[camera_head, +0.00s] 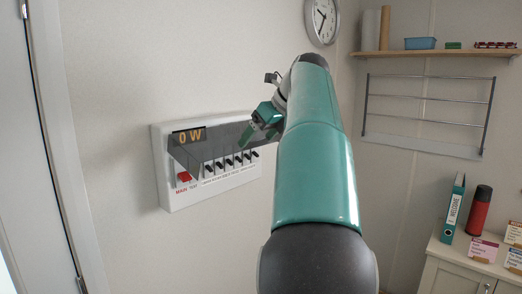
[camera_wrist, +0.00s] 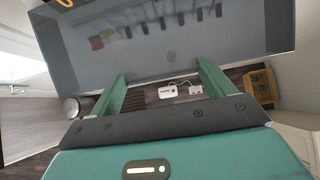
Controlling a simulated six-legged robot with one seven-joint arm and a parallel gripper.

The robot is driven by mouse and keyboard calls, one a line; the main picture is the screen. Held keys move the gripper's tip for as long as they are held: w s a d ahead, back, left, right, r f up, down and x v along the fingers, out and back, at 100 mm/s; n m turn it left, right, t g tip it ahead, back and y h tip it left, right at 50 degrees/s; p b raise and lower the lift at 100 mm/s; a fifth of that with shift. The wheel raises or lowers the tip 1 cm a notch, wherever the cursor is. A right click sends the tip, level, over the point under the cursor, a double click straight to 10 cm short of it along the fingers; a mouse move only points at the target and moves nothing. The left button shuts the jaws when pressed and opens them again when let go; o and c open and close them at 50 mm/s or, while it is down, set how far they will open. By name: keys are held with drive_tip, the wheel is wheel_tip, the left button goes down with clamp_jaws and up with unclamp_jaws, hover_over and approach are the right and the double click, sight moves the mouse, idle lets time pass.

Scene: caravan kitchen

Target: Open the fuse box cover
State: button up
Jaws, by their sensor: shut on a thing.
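The fuse box (camera_head: 163,168) is a white box on the wall, left of my arm in the head view. Its dark see-through cover (camera_head: 187,152) appears tilted out from the box, with part of the lower front showing uncovered. An orange "0 W" readout shows at its top. A red main switch (camera_head: 184,177) and a row of black switches (camera_head: 230,162) show below. In the wrist view the cover (camera_wrist: 180,62) fills the upper part, with switches blurred behind it. My gripper (camera_wrist: 161,72) is shut on the cover near its lower edge; the exact contact is hard to see.
A door frame (camera_head: 60,150) stands at the left. A cabinet (camera_head: 470,265) with a teal binder (camera_head: 453,208) and red flask (camera_head: 479,210) stands lower right.

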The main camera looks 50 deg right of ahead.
drive_tip(key=shift+w+r, duration=0.3)
drive_tip(key=shift+r, duration=0.25)
drive_tip(key=shift+w+r, duration=0.3)
drive_tip(key=shift+r, duration=0.25)
drive_tip(key=shift+a, duration=0.1)
